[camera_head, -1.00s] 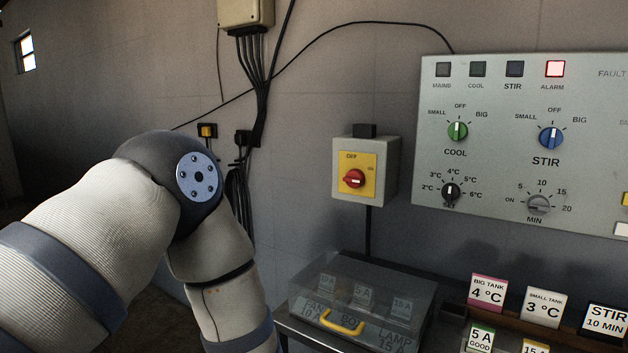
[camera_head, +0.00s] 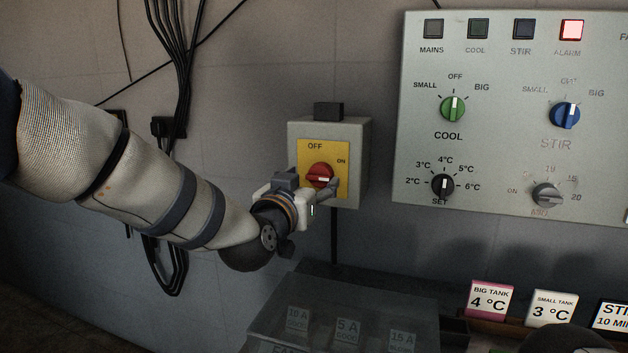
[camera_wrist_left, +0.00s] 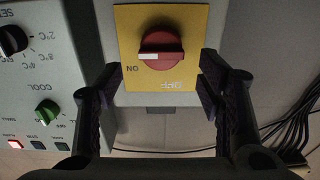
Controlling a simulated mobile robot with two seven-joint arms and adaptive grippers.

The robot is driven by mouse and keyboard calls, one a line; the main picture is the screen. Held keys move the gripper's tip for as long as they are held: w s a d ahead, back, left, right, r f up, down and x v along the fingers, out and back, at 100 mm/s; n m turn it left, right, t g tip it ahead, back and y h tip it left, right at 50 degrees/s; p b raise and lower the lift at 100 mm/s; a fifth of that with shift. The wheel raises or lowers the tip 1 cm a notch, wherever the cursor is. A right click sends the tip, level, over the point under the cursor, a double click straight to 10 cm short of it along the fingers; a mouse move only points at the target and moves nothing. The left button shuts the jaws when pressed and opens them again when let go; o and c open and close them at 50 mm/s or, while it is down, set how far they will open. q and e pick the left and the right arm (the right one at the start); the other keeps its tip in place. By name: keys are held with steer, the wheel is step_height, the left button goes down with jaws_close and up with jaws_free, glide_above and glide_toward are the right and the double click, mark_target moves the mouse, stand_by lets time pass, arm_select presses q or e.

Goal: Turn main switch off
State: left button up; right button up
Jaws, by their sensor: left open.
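The main switch is a red rotary knob (camera_head: 320,175) on a yellow plate (camera_head: 314,150) marked OFF and ON, on a grey wall box (camera_head: 357,150). In the left wrist view the knob (camera_wrist_left: 162,48) appears upside down, with its white mark toward ON. My left gripper (camera_head: 318,188) is in front of the plate, partly covering its lower part. In the left wrist view its two dark fingers (camera_wrist_left: 158,88) are spread, with the knob ahead between their lines and nothing held. I cannot tell the exact gap to the knob.
A control panel (camera_head: 500,150) with several knobs and a lit red ALARM lamp (camera_head: 571,30) is right of the box. A clear-lidded fuse box (camera_head: 390,305) and label cards (camera_head: 490,298) are below. Black cables (camera_head: 185,60) hang on the left wall.

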mark_target(318, 176)
arm_select(q)
steer(key=x, duration=0.3)
steer(key=shift+w+f, duration=0.15)
steer(key=shift+f, duration=0.15)
steer(key=shift+w+d+r+b, duration=0.2)
steer(key=shift+w+r+b, duration=0.1)
steer(key=shift+w, duration=0.2)
arm_select(e)
steer(key=shift+s+f, duration=0.4)
steer(key=shift+f, duration=0.1)
arm_select(q)
steer(key=shift+c, duration=0.5)
steer(key=c, duration=1)
steer(key=shift+c, duration=0.2)
